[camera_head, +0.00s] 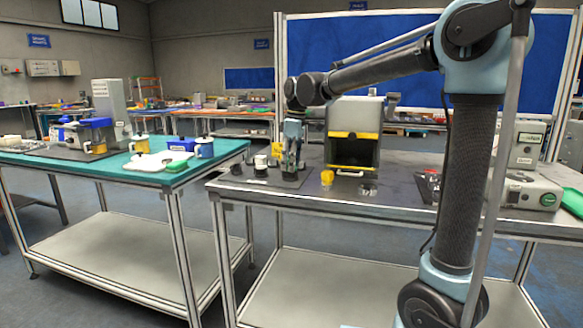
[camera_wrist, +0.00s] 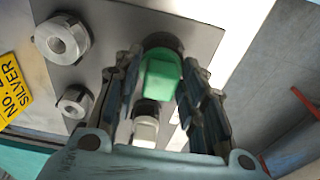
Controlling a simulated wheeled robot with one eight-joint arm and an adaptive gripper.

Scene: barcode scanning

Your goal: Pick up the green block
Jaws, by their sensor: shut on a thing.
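The green block (camera_wrist: 162,76) shows in the wrist view between the two fingers of my gripper (camera_wrist: 161,64). The fingers are shut on its sides. A dark round shape with a green rim lies just behind the block; whether the block touches it I cannot tell. In the head view my gripper (camera_head: 291,168) points down over the left part of the grey table (camera_head: 235,189), low near its top. The block cannot be made out there.
In the wrist view, round metal fittings (camera_wrist: 62,39) stand on a grey plate (camera_wrist: 120,22) beside a yellow label (camera_wrist: 12,88). In the head view, a yellow cup (camera_head: 327,177) and a grey machine (camera_head: 353,125) stand right of my gripper. A teal table (camera_head: 225,152) is at left.

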